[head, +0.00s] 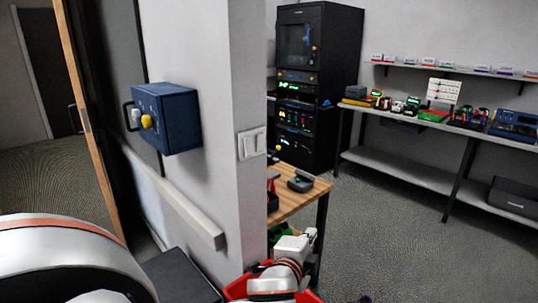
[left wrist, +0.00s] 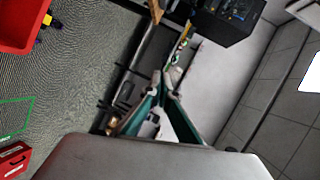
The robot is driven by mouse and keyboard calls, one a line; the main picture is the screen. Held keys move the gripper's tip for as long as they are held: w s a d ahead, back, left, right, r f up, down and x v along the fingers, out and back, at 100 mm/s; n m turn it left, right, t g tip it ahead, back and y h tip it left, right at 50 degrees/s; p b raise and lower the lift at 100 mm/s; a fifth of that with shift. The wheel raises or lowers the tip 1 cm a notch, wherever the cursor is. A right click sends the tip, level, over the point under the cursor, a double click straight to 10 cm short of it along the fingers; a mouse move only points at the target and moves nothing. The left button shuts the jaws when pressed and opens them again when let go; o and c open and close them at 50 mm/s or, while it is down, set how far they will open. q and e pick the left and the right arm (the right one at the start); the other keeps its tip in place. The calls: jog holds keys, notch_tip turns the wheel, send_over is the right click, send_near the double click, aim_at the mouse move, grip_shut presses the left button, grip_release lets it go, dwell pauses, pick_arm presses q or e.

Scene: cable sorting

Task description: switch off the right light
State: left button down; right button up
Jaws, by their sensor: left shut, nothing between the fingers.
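A white wall switch plate (head: 251,143) with two rockers side by side sits on the narrow face of the grey pillar in the head view. Its right rocker (head: 260,140) is the one nearer the pillar's right edge. I cannot tell which way either rocker is tipped. My left gripper (head: 309,236) is low, below and to the right of the switch, apart from it; its fingers are hardly visible there. In the left wrist view its greenish fingers (left wrist: 166,86) meet at the tips with nothing between them. The switch is not recognisable in that view. My right gripper is not in view.
A wooden bench (head: 305,202) stands behind the pillar, with a red bin (head: 236,291) low in front. A black rack (head: 340,60) and loaded shelves (head: 400,176) are farther back. Open floor lies right.

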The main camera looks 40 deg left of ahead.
pick_arm(q)
jog(key=s+a+r+y, duration=0.2)
jog(key=a+r+y, duration=0.1)
jog(key=r, duration=0.6)
jog(key=s+a+r+n+y+b, duration=0.1)
jog(key=a+r+y, duration=0.3)
jog(key=r, duration=0.5)
jog(key=shift+s+a+y+b, duration=0.3)
jog(key=shift+s+a, duration=0.5)
jog(key=shift+s, duration=0.05)
jog(key=shift+r, duration=0.1)
send_near(265, 137)
jog(key=w+d+x, duration=0.1)
jog(key=x, duration=0.4)
jog(key=shift+s+a+b, duration=0.15)
jog(key=shift+a+b, duration=0.3)
jog(key=shift+a, duration=0.25)
